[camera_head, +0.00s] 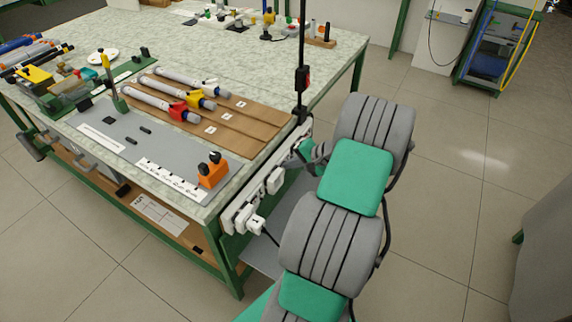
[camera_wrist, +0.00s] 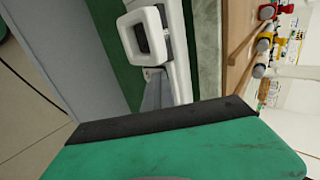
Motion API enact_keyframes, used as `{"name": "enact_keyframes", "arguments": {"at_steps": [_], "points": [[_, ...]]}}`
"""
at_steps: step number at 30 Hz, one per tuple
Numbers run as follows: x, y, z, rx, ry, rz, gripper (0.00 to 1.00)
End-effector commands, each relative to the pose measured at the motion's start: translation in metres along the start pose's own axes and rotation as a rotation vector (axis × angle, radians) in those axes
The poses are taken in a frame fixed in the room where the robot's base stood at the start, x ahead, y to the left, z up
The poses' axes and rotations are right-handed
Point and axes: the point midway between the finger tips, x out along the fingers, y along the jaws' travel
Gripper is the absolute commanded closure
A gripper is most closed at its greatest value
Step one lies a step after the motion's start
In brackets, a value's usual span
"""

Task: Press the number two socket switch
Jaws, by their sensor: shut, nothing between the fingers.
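A white socket strip (camera_head: 241,215) is fixed along the right side edge of the workbench in the head view. Several white blocks stand out from it, and the nearest one (camera_head: 257,223) seems to carry a "1". I cannot read a number two or pick out its switch. The wrist view shows a white square-framed socket part (camera_wrist: 145,37) on the strip. My gripper's grey fingertip (camera_wrist: 155,92) is shut and empty close beside it; contact cannot be told.
The workbench (camera_head: 215,65) holds a brown board (camera_head: 235,122) with rods, a grey mat (camera_head: 150,150) and an orange block (camera_head: 213,175) near the strip. A black post (camera_head: 302,50) rises at the bench edge beside my gripper. Open floor (camera_head: 450,200) lies right.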

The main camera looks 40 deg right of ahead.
Motion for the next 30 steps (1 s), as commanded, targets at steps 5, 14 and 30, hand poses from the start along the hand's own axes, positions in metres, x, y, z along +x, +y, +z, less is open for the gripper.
{"name": "enact_keyframes", "arguments": {"at_steps": [5, 14, 30], "points": [[0.0, 0.002, 0.001, 0.005, -0.002, -0.004, 1.0], [-0.009, -0.009, 0.001, 0.003, -0.003, -0.004, 1.0], [-0.017, -0.007, 0.001, 0.003, -0.004, -0.004, 1.0]]}}
